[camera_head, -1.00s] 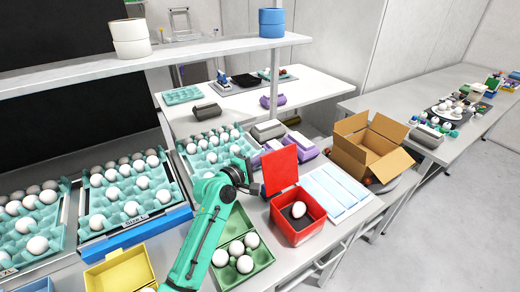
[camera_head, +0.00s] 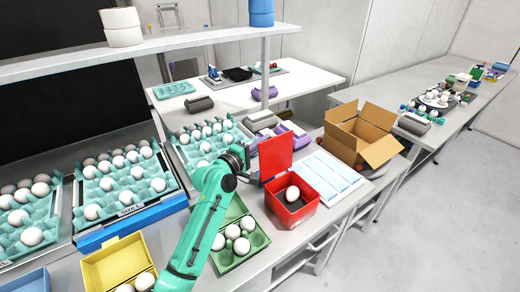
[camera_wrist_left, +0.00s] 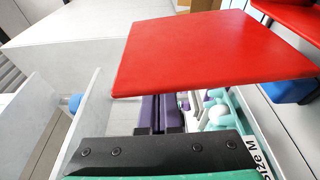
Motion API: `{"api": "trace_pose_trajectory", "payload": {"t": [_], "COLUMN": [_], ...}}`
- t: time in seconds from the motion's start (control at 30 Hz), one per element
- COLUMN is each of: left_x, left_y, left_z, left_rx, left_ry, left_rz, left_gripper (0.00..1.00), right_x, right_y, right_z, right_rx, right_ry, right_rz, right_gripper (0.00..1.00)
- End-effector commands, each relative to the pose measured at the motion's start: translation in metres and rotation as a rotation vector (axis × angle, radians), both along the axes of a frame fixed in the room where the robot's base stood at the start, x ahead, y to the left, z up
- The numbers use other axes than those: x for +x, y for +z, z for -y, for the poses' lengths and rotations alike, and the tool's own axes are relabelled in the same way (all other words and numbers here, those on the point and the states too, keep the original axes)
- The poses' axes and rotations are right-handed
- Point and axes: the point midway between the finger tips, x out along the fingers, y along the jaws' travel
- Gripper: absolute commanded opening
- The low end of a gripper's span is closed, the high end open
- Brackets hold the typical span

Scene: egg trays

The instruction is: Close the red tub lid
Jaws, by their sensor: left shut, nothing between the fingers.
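The red tub (camera_head: 303,215) stands on the front table with a white egg (camera_head: 292,193) inside on a dark bottom. Its red lid (camera_head: 276,156) is open and stands up nearly vertical at the tub's back left edge. In the left wrist view the lid (camera_wrist_left: 215,55) fills the upper middle as a flat red panel. My left gripper (camera_head: 253,179) is shut and empty, just left of the lid near its lower part; I cannot tell whether it touches. Its fingertips are small and partly unclear. My right gripper is not in view.
A green egg carton (camera_head: 262,241) lies left of the tub, under my left arm. A white-blue panel (camera_head: 325,176) lies right of it, with an open cardboard box (camera_head: 362,133) beyond. Purple cartons (camera_head: 291,136) and a teal egg tray (camera_head: 180,150) are behind.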

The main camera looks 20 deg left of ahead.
Motion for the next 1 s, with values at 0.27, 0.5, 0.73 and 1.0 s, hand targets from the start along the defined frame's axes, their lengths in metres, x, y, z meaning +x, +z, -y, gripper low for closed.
{"api": "trace_pose_trajectory", "payload": {"t": [0.27, 0.5, 0.73, 1.0], "left_x": [-0.028, -0.038, -0.057, -0.074], "left_y": [0.012, 0.008, 0.005, -0.007], "left_z": [0.025, 0.044, 0.066, 0.087], "left_rx": [0.194, 0.369, 0.537, 0.730], "left_ry": [-0.001, -0.003, -0.003, -0.004], "left_rz": [0.165, 0.304, 0.447, 0.606], "left_gripper": [0.00, 0.00, 0.00, 0.00], "right_x": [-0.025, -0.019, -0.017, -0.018], "right_y": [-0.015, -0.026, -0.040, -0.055], "right_z": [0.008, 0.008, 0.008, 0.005], "right_rx": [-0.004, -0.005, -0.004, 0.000], "right_ry": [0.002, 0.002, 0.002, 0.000], "right_rz": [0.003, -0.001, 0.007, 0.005], "right_gripper": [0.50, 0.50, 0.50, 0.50]}}
